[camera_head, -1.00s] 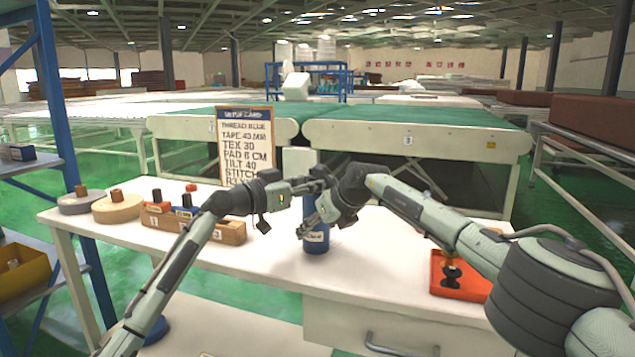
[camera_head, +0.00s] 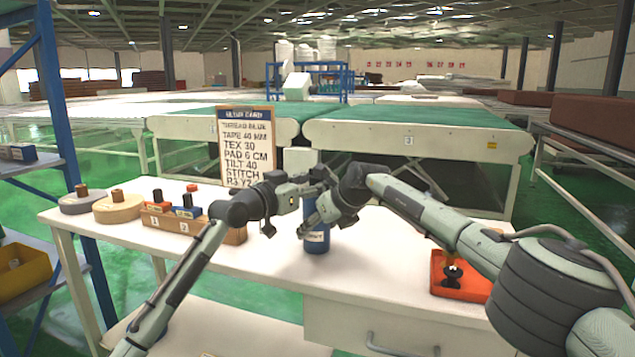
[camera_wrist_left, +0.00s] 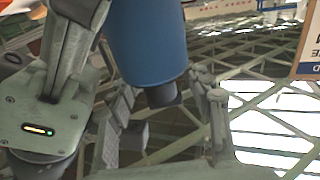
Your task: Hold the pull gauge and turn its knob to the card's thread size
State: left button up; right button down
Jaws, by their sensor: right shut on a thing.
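The pull gauge, a blue cylinder with a pale label (camera_head: 316,241), is upright above the white table in the head view. My right gripper (camera_head: 322,212) is shut on its upper part and covers some of it. The left wrist view shows the blue body (camera_wrist_left: 146,40) with a dark knob (camera_wrist_left: 162,95) at its end. My left gripper (camera_wrist_left: 168,112) is open, its fingers on either side of the knob with visible gaps. In the head view the left gripper (camera_head: 318,177) is just above the gauge. The setup card (camera_head: 247,150) reads TEX 30.
An orange tray (camera_head: 478,290) with a dark item is at the right. The table (camera_head: 270,262) is clear in front of the gauge.

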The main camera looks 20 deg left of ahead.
jog(key=shift+r, duration=0.1)
pick_arm(q)
jog(key=v, duration=1.2)
pick_arm(e)
jog(key=c, duration=0.6)
grip_release()
